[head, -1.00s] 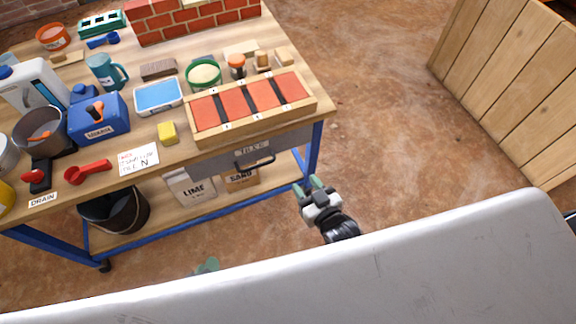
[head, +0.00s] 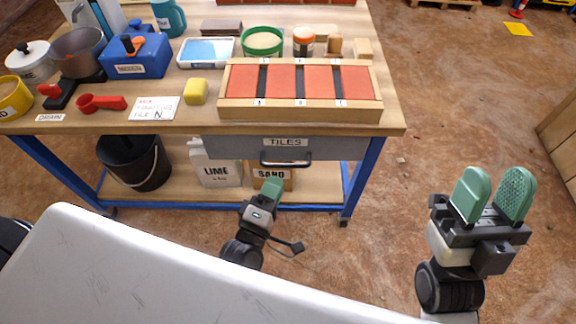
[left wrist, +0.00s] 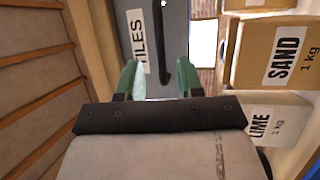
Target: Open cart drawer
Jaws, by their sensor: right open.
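The cart (head: 392,126) has a closed grey drawer (head: 335,148) under its wooden top, with a "TILES" label (head: 286,142) and a dark bar handle (head: 286,162). The drawer front also shows sideways in the left wrist view (left wrist: 175,20), with the handle (left wrist: 161,45) ahead between my fingers. My left gripper (head: 271,190) is below and in front of the handle, apart from it. Its two green fingers (left wrist: 159,80) are spread and empty. My right gripper (head: 494,192) is open and empty, in clear space right of the cart.
A tile tray (head: 300,115) sits above the drawer. A lime bag (head: 215,168), a sand box (head: 272,178) and a black bucket (head: 133,162) stand on the lower shelf. A blue leg (head: 362,180) is right of the drawer. A white surface (head: 150,275) fills the lower left.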

